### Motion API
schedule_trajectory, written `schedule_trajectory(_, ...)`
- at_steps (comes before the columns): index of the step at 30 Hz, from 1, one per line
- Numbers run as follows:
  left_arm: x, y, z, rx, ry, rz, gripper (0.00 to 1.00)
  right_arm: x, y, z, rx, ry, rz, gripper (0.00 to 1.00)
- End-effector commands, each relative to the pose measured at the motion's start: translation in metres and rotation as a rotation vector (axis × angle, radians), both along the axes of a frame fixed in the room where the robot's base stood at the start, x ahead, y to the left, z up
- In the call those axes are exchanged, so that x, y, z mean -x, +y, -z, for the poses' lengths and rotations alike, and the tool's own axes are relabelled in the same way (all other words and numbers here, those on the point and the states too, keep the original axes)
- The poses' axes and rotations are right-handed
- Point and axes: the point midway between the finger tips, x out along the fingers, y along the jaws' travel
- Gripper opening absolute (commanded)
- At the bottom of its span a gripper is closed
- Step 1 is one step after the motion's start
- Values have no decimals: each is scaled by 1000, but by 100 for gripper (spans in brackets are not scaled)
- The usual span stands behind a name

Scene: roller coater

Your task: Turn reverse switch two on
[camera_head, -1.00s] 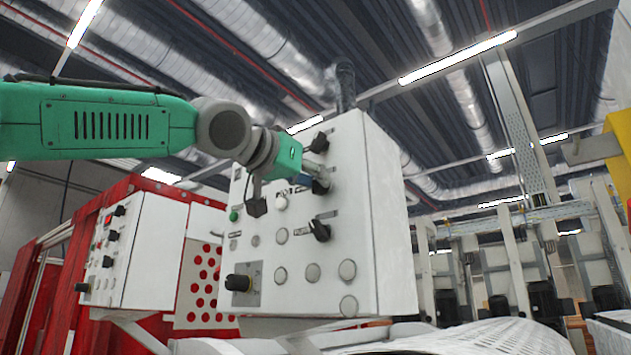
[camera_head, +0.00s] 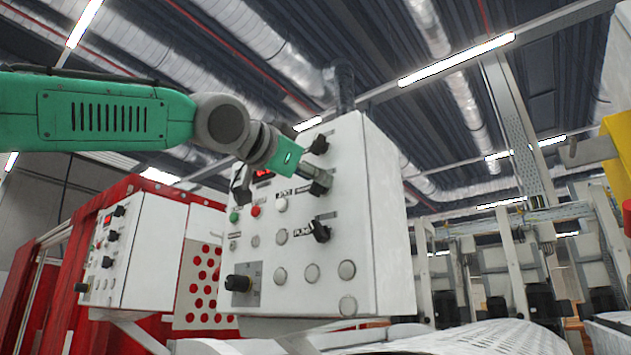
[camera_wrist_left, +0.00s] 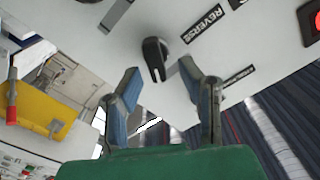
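In the left wrist view, a black rotary switch (camera_wrist_left: 154,58) sits on the white panel face beside a black label reading REVERSE (camera_wrist_left: 203,23). My left gripper (camera_wrist_left: 160,70) is open, its two blue-grey fingers apart, with the switch just beyond and between the fingertips. I see no clear contact, and nothing is held. In the head view my left gripper (camera_head: 318,180) is at the right part of the white control box (camera_head: 385,230), partly covering the middle black switch there. My right gripper is not in view.
More black switches, one above (camera_head: 319,144) and one below (camera_head: 320,231), are close to the gripper. A black knob (camera_head: 238,283) is at the lower left. A second control box (camera_head: 155,250) stands at left by red panels. Free air lies right of the near box.

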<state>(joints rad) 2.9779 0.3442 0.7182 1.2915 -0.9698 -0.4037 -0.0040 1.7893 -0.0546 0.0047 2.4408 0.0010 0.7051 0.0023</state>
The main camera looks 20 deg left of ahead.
Motion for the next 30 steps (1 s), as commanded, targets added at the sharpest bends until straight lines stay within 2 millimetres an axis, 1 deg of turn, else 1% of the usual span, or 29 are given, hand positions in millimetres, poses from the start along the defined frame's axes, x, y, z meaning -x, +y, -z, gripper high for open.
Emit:
schedule_trajectory(6, -4, 0, 4, -1, 8, 0, 34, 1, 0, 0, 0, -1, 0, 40)
schedule_trajectory(11, 4, 2, 6, -1, 13, 4, 34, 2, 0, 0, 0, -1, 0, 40)
schedule_trajectory(14, 15, 6, 5, 0, 11, 4, 34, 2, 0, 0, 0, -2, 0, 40)
schedule_trajectory(16, 26, 11, 3, 4, 6, 3, 34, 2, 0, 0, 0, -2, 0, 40)
schedule_trajectory(21, 65, 26, 4, 4, 4, 3, 34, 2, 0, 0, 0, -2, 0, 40)
schedule_trajectory(24, 84, 32, 3, 3, 4, 2, 34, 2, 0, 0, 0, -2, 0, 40)
schedule_trajectory(27, 97, 37, 3, 2, 2, 0, 34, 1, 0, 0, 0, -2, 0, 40)
schedule_trajectory(30, 106, 40, 3, 1, 3, 1, 34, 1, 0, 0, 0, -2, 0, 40)
